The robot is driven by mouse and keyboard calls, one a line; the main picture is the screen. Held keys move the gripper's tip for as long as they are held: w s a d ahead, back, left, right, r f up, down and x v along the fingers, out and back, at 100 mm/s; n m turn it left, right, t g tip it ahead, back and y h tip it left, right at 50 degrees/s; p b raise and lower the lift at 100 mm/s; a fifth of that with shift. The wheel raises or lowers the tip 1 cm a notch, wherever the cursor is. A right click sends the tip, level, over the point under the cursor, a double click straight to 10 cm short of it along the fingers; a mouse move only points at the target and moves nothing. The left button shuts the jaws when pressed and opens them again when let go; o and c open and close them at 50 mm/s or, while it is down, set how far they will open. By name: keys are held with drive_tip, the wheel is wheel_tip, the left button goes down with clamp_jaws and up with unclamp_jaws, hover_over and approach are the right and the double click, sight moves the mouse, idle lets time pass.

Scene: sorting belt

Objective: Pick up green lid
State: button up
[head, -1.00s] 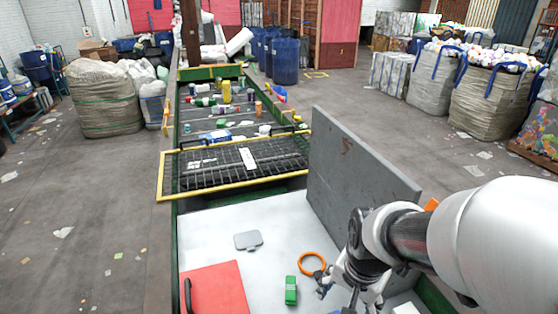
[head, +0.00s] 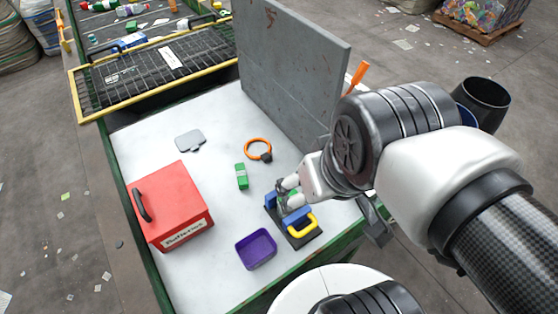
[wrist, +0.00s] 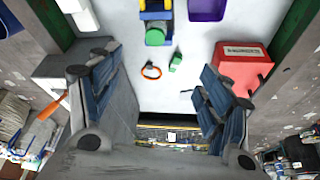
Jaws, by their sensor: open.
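A small green block-like piece (head: 242,176) lies on the white tabletop (head: 165,140), left of my gripper (head: 288,193). It also shows in the wrist view (wrist: 175,62). I cannot tell for sure that it is the lid. A blue and yellow device on a dark base (head: 300,222) stands below and beside my gripper, which partly hides it. In the wrist view a second green patch (wrist: 155,37) shows at the end of this device. My gripper is open and empty, its blue-padded fingers (wrist: 160,95) wide apart.
An orange ring (head: 258,149) and a flat grey piece (head: 190,139) lie behind. A red box (head: 172,200) stands left and a purple tray (head: 256,249) in front. A tall grey panel (head: 290,75) rises at the back right. A yellow-framed grate (head: 160,75) lies beyond.

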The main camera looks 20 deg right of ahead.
drive_tip(key=w+f+n+g+p, duration=0.1)
drive_tip(key=w+f+g, duration=0.1)
drive_tip(key=w+f, duration=0.35)
drive_tip(key=w+f+n+g+p, duration=0.1)
drive_tip(key=w+f+n+g, duration=0.1)
drive_tip(key=w, duration=0.7)
wheel_tip(320, 180, down, 12)
drive_tip(key=b, duration=0.3)
drive_tip(key=shift+b, duration=0.35)
drive_tip(key=f, duration=0.1)
drive_tip(key=f+b, duration=0.1)
drive_tip(key=f, duration=0.1)
drive_tip(key=f+b, duration=0.1)
drive_tip(key=f, duration=0.1)
drive_tip(key=shift+d+f, duration=0.2)
drive_tip(key=shift+d, duration=0.15)
drive_tip(key=shift+r, duration=0.1)
drive_tip(key=shift+c, duration=0.4)
drive_tip(key=c, duration=0.6)
